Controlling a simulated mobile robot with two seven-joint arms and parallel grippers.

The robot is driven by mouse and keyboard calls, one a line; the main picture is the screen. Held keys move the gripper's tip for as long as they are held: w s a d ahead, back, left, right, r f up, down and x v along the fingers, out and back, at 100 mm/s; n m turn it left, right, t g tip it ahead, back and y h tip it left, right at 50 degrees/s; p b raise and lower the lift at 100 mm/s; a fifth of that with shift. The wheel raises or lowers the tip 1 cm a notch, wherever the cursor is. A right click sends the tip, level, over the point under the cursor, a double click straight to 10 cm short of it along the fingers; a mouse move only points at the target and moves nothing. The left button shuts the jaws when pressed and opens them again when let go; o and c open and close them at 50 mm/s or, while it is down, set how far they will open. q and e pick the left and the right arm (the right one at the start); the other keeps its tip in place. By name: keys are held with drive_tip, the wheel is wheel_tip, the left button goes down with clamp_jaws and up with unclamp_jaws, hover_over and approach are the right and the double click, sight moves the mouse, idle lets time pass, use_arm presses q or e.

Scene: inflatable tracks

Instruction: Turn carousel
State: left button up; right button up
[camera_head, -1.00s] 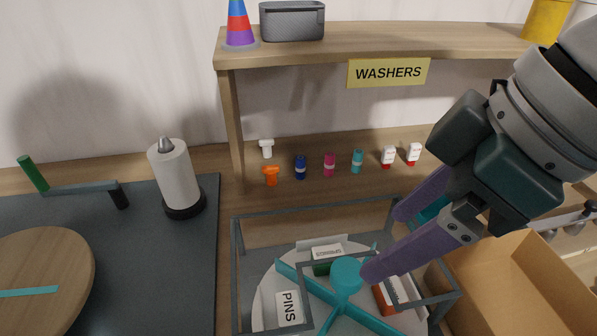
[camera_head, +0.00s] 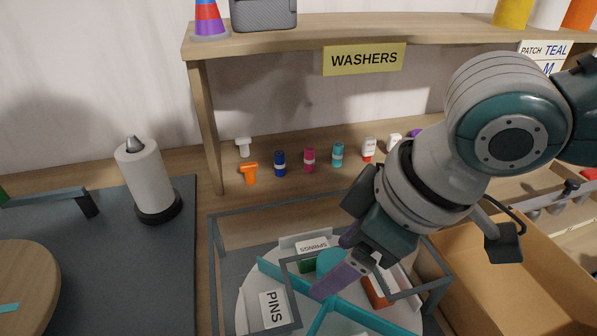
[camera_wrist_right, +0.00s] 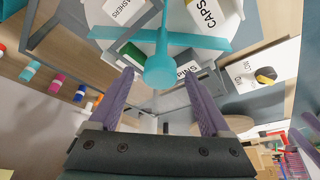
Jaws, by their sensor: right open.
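The carousel (camera_head: 252,306) is a pale round disc with teal dividers, inside a grey open frame (camera_head: 215,260). A teal round knob (camera_head: 330,260) rises at its centre; it also shows in the wrist view (camera_wrist_right: 160,72). Labelled bins on it include PINS (camera_head: 273,309) and SPRINGS (camera_head: 312,247). My right gripper (camera_head: 334,264) is open, with purple fingers angled down at the knob. In the wrist view, the knob appears between the open fingers (camera_wrist_right: 158,76); whether they touch it I cannot tell. My left gripper is out of view.
A cardboard box (camera_head: 490,300) stands right of the frame. Small coloured bottles (camera_head: 309,160) line the back under the WASHERS shelf (camera_head: 300,45). A paper roll (camera_head: 146,180) stands on the dark mat at left. The grey frame bars surround the carousel closely.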

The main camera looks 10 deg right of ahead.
drive_tip(key=shift+c, duration=0.2)
clamp_jaws()
idle(0.4)
idle(0.3)
